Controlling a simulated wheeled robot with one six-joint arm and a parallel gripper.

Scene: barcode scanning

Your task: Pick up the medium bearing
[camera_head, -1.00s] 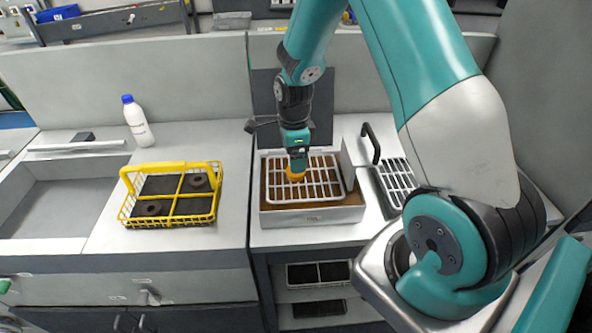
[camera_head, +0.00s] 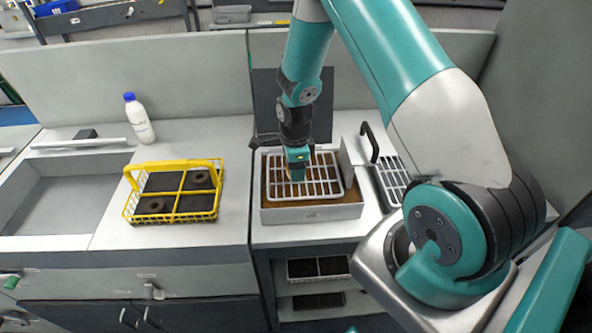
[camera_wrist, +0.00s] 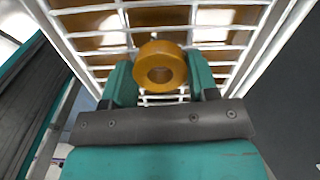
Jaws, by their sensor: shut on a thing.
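An orange-brown ring, the medium bearing (camera_wrist: 145,66), sits between the two green fingers of my gripper (camera_wrist: 160,84) in the wrist view. My gripper is shut on it, with a finger against each side. Behind the bearing is a white wire rack (camera_wrist: 209,35) over a brown surface. In the head view my gripper (camera_head: 297,176) is over the white rack (camera_head: 322,187) in the pale tray. The bearing is mostly hidden there by the gripper. I cannot tell whether it still touches the rack.
A yellow wire basket (camera_head: 183,216) with dark compartments holds two dark rings, left of the tray. A white bottle with a blue cap (camera_head: 141,122) stands behind it. A sink (camera_head: 70,203) is at far left. A second rack with a black handle (camera_head: 372,148) is right of the tray.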

